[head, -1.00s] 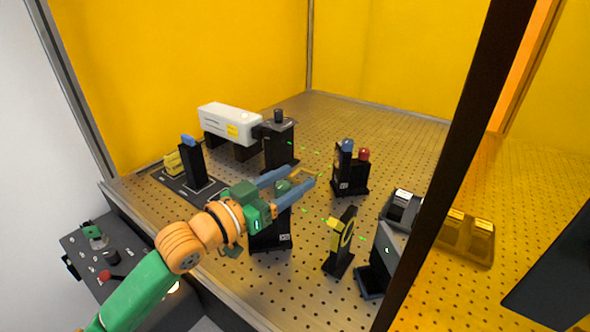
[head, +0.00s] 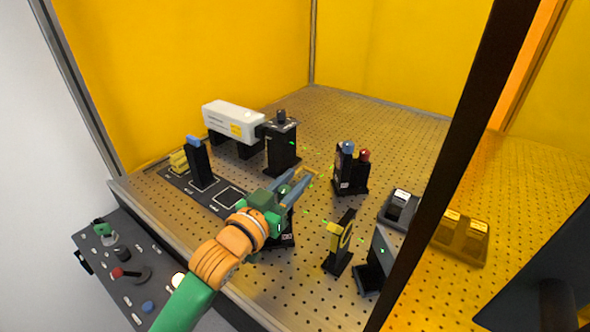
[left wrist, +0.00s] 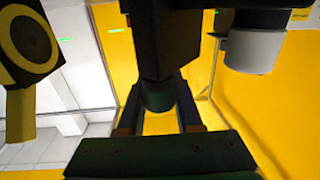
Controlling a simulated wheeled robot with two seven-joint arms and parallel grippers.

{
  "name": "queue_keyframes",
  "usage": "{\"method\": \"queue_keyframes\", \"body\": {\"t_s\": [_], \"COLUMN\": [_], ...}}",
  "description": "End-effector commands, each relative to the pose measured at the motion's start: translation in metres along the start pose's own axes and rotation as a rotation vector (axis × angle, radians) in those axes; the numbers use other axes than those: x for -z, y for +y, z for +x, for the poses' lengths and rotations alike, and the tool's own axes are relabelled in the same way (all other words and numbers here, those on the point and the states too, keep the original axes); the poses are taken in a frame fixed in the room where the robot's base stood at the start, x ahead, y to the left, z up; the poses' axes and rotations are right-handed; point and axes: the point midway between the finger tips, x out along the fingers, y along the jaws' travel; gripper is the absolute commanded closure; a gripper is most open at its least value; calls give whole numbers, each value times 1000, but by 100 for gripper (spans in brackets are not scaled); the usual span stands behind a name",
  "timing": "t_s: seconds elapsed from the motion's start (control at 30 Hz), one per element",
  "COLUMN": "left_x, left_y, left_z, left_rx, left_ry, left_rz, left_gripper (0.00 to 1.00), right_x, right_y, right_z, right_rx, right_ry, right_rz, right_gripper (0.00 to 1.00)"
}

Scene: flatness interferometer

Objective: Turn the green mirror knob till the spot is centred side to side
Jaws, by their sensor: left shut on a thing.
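My left gripper (head: 297,190) is shut on the green mirror knob (head: 284,191) on top of a black mount (head: 288,241) near the table's front. In the left wrist view, the green knob (left wrist: 158,97) sits between the two fingers (left wrist: 160,120). The gripper partly hides the mount in the head view. A small green spot shows on the dark upright screen (head: 375,268) at the right front. It is too small to tell whether it is centred side to side. My right gripper is not in view.
A mount with a blue knob (head: 347,147) and a red knob (head: 365,155) stands behind. A yellow-marked holder (head: 338,258) stands right of the gripper. The white laser box (head: 233,121) is at the back left. A dark frame post (head: 450,150) crosses the right side.

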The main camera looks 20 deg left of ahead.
Motion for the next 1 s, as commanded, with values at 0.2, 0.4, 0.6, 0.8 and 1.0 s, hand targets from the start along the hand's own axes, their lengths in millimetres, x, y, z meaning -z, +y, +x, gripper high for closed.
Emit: {"method": "queue_keyframes", "body": {"t_s": [0.2, 0.4, 0.6, 0.8, 1.0], "left_x": [2, 1, 1, 1, 1], "left_y": [-5, -8, -8, -8, -8], "left_z": [0, -1, -1, -1, -1], "left_rx": [182, 236, 236, 235, 235], "left_ry": [6, 7, 8, 7, 6], "left_rz": [-8, 1, 3, 3, 2], "left_gripper": [100, 100, 100, 36, 36], "right_x": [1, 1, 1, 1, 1], "right_y": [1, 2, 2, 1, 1], "right_z": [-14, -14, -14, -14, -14], "right_rx": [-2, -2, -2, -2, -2], "right_ry": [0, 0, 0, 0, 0], "right_rz": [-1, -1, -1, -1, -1], "right_gripper": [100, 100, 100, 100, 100]}}
